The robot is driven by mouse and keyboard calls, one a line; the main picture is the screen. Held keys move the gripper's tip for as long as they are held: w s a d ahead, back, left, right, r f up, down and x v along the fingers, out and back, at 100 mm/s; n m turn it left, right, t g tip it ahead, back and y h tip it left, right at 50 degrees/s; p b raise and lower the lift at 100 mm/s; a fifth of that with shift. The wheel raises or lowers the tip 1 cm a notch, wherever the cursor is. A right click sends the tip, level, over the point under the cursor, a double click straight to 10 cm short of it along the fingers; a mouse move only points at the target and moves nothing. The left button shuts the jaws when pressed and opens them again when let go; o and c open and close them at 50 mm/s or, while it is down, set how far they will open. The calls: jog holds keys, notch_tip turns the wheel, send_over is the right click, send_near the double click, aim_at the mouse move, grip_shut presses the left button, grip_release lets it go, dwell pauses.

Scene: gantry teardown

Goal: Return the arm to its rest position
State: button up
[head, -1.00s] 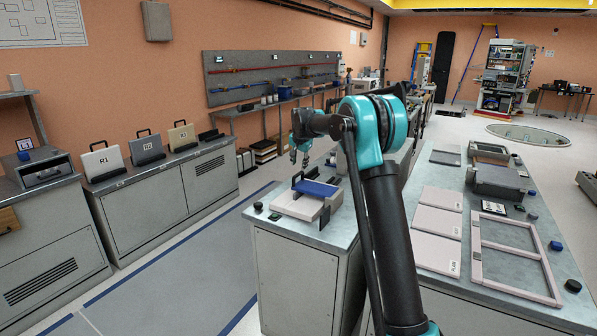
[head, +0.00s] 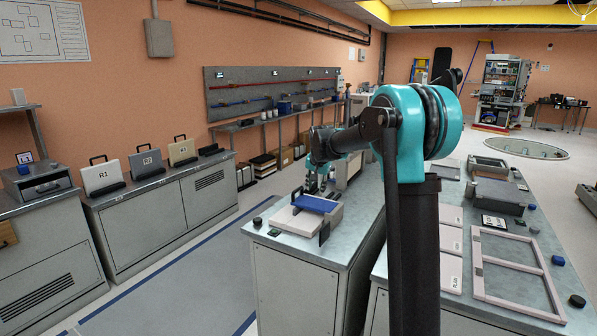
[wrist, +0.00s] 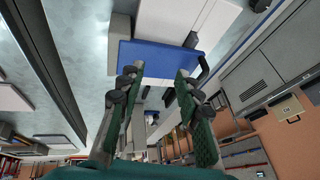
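My arm reaches up and over from the front, its teal elbow high in the head view. My gripper (head: 317,183) hangs behind and above a white block with a blue top (head: 318,204) on the grey cabinet. In the wrist view my gripper (wrist: 160,82) has its two green-backed fingers spread apart, with nothing between them. The blue top (wrist: 160,57) lies beyond the fingertips there. The gripper looks apart from the block, though the exact gap is hard to judge.
The grey cabinet top (head: 285,243) has a black knob (head: 257,222). On the right bench are pale panels (head: 452,260), a pink frame (head: 518,265) and grey boxes (head: 495,195). Cases R1 (head: 103,177), R2 (head: 147,163) and R3 stand at left. Open floor (head: 180,275) lies between.

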jog(key=s+d+f+n, duration=0.1)
jog(key=s+d+f, duration=0.3)
jog(key=s, duration=1)
jog(key=s+d+f+n, duration=0.2)
jog(key=s+d+f, duration=0.2)
jog(key=s+f, duration=0.4)
jog(key=s+d+f+n+g, duration=0.1)
jog(key=s+d+f, duration=0.3)
jog(key=s, duration=1.8)
jog(key=shift+s+d+f+n, duration=0.2)
jog(key=shift+f+n, duration=0.4)
jog(key=shift+f, duration=0.3)
jog(key=shift+w, duration=0.1)
